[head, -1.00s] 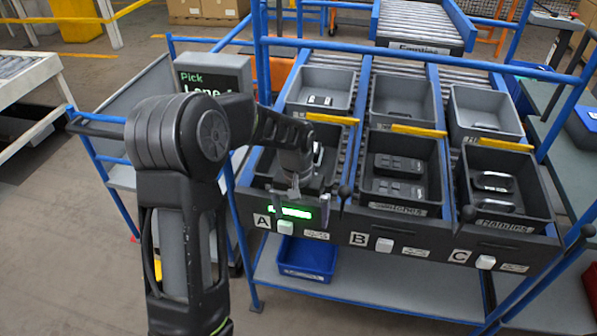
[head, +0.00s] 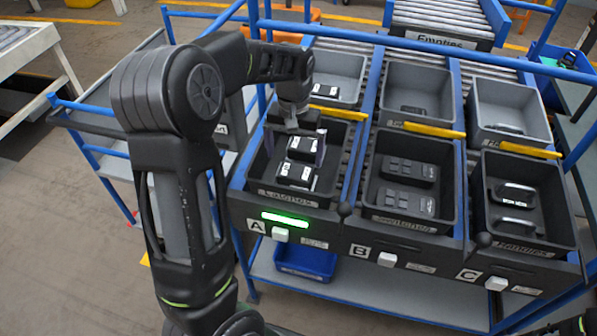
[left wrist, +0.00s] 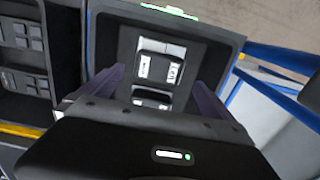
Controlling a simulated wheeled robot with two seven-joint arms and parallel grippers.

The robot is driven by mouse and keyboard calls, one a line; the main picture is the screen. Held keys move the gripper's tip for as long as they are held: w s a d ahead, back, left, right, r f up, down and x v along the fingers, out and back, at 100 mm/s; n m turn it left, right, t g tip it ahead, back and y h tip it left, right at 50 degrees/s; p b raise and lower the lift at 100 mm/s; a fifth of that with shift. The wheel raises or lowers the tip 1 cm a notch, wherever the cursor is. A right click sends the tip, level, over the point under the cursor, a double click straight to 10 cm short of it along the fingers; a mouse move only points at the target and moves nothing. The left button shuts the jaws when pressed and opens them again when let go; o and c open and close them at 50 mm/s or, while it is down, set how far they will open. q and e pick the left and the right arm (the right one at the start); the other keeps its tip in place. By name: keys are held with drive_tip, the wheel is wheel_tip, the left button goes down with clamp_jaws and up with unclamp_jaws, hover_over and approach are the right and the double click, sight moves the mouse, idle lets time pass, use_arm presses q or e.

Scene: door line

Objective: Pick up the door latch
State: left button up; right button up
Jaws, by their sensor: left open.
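Two door latches, dark with white labels, lie in the black bin A (head: 338,160), marked "Latches". The back latch (head: 302,148) and the front latch (head: 296,174) sit one before the other. My left gripper (head: 295,145) points down over the back of this bin, open and empty, its fingers spread to either side of the back latch. In the left wrist view, the gripper (left wrist: 157,78) has one latch (left wrist: 160,64) ahead between its fingers; the other latch (left wrist: 152,97) is partly hidden by the gripper body. Whether the fingers touch anything cannot be told. My right gripper is out of view.
Bin B (head: 409,212) with dark switches and bin C (head: 530,225) with handles stand to the right. Grey bins (head: 420,82) stand behind on rollers. A blue rail (head: 400,40) crosses behind my gripper. A green display (head: 285,220) glows below bin A.

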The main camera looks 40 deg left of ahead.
sight(296, 172)
use_arm(q)
drive_tip(key=shift+s, duration=0.15)
drive_tip(key=shift+f, duration=1.3)
drive_tip(key=shift+w+f+p, duration=0.15)
drive_tip(key=shift+f+p, duration=0.25)
drive_tip(key=shift+f, duration=0.9)
drive_tip(key=shift+w+f+p, duration=0.1)
drive_tip(key=shift+f+p, duration=0.3)
drive_tip(key=shift+f, duration=0.9)
drive_tip(key=shift+c, duration=0.2)
drive_tip(key=c, duration=1.8)
